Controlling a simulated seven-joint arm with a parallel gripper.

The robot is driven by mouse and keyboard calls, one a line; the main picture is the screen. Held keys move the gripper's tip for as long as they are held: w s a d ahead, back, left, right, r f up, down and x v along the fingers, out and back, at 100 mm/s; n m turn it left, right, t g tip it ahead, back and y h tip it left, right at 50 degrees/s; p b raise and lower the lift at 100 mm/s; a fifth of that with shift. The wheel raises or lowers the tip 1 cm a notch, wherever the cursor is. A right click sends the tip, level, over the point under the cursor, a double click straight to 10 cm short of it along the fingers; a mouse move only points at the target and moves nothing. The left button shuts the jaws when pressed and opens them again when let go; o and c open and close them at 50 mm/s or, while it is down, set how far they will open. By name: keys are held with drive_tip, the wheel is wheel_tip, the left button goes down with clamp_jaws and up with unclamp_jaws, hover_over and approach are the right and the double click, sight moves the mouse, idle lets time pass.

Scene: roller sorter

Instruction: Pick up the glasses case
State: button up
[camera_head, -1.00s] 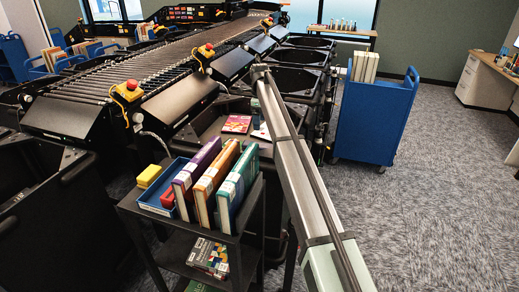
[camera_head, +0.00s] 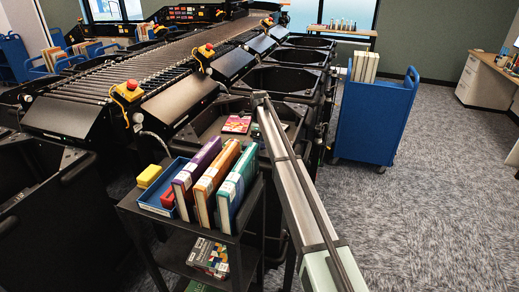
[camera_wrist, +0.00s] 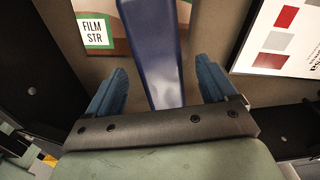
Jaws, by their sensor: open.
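A long dark blue object, which looks like the glasses case (camera_wrist: 152,45), runs from the top of the wrist view down between my fingers. My gripper (camera_wrist: 160,66) is open, with one blue finger on each side of the case and a visible gap on both sides. I cannot tell how far above the case the fingertips are. In the head view my arm reaches over a black bin (camera_head: 205,125). My gripper and the case are hidden there.
A book marked "FILM STR" (camera_wrist: 94,32) lies left of the case, and a white book (camera_wrist: 285,40) lies to its right. The bin's dark walls are close on both sides. A black cart (camera_head: 150,212) with upright books and a blue tray (camera_head: 155,200) stands in front of the bin.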

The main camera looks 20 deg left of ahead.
wheel_tip(320, 180, down, 2)
drive_tip(key=shift+f, duration=0.2)
drive_tip(key=c, duration=1.1)
drive_tip(key=shift+r, duration=0.15)
